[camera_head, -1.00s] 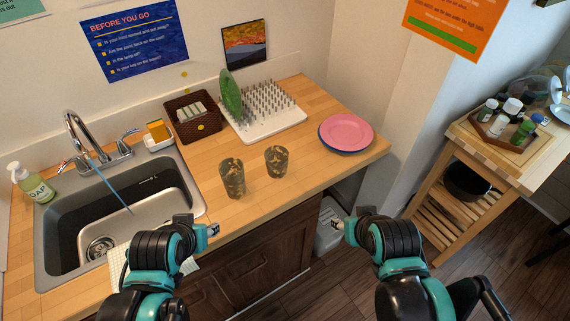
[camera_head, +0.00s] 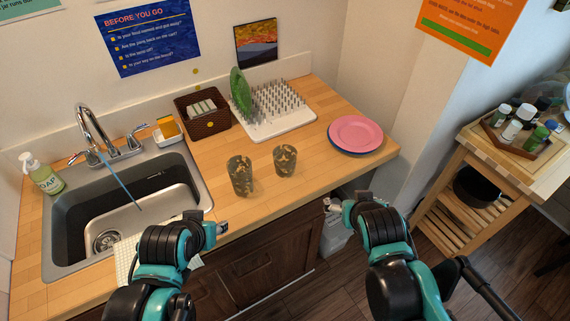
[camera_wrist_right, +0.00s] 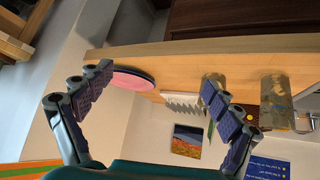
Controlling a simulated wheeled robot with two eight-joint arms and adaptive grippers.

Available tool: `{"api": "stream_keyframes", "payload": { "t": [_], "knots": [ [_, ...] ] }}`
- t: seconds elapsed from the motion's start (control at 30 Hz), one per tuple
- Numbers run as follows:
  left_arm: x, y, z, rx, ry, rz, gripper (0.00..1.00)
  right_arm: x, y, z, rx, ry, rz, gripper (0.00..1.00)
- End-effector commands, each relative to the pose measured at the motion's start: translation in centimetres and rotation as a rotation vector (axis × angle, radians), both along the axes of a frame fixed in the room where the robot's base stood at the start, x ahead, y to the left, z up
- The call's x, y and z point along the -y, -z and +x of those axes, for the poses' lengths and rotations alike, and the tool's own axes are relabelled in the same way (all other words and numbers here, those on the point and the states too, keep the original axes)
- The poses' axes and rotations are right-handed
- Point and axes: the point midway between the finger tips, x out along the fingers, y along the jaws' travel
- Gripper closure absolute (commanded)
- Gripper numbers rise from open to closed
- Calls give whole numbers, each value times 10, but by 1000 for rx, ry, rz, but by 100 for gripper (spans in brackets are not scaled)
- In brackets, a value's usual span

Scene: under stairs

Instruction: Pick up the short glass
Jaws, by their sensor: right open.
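The short glass (camera_head: 285,160) stands upright on the wooden counter, speckled brown and see-through. A taller matching glass (camera_head: 240,175) stands just left of it. In the right wrist view the short glass (camera_wrist_right: 214,84) is partly hidden behind one finger, and the taller glass (camera_wrist_right: 278,98) is beside it. My right gripper (camera_head: 333,205) is in front of the counter, right of and apart from the short glass. Its fingers (camera_wrist_right: 155,92) are spread wide and empty. My left gripper (camera_head: 221,228) is near the counter's front edge by the sink; its fingers are too small to judge.
A pink plate on a blue one (camera_head: 356,134) lies at the counter's right end. A white drying rack (camera_head: 290,122) with a green plate and a brown basket (camera_head: 203,113) stand behind the glasses. The sink (camera_head: 75,225) is at left. A wooden cart (camera_head: 470,170) stands right.

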Motion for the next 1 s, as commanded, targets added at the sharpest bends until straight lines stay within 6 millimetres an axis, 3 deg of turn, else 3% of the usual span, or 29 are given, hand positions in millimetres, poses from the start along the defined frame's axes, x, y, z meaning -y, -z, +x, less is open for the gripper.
{"api": "stream_keyframes", "payload": {
  "t": [0.1,0.33,0.5,0.6,1.0],
  "knots": [
    [0,8,0,0,0,0,60,-25,6,48,110,-14,-15,9],
    [0,18,0,0,0,0,60,-93,20,112,328,-80,8,9],
    [0,22,0,0,0,0,60,-137,31,130,432,-138,46,9],
    [0,23,0,0,0,0,60,-151,34,133,461,-158,62,9],
    [0,34,0,0,0,0,60,-160,44,165,473,-164,68,9]
  ]
}}
